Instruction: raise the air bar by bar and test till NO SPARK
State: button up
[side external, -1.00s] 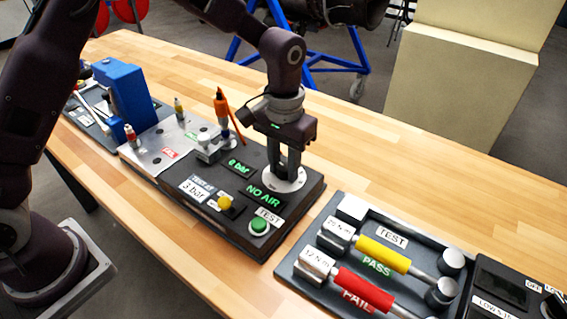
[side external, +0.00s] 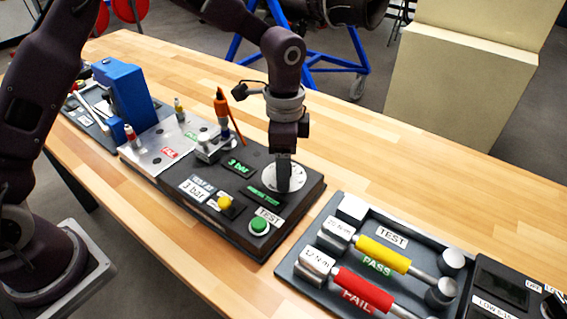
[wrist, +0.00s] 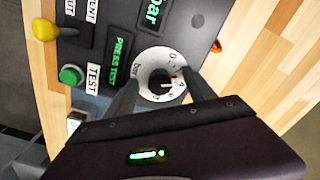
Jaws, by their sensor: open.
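The dark spark test unit (side external: 250,237) sits on the wooden bench. My gripper (side external: 284,186) points down over its round white air dial (side external: 297,180). In the wrist view the open fingers (wrist: 155,92) stand on either side of the dial's knob (wrist: 160,82); whether they touch it I cannot tell. The pressure display (side external: 239,166) reads 3 bar. The result display (side external: 263,195) reads PRESS TEST in the wrist view (wrist: 118,60).
A plate with plugs (side external: 165,150) and a blue block (side external: 125,95) stand to the left. The bench behind is clear.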

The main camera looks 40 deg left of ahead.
jog(key=shift+r, duration=2.5)
jog(key=shift+c, duration=1.1)
jog(key=m, duration=0.3)
jog(key=r+m, duration=0.1)
jog(key=m, duration=0.2)
jog(key=shift+r, duration=0.2)
jog(key=m, duration=0.2)
jog(key=r+m, duration=0.1)
jog(key=m, duration=0.3)
jog(key=shift+r+m, duration=0.15)
jog(key=shift+m, duration=0.15)
notch_tip(320, 180, down, 8)
jog(key=shift+r, duration=0.1)
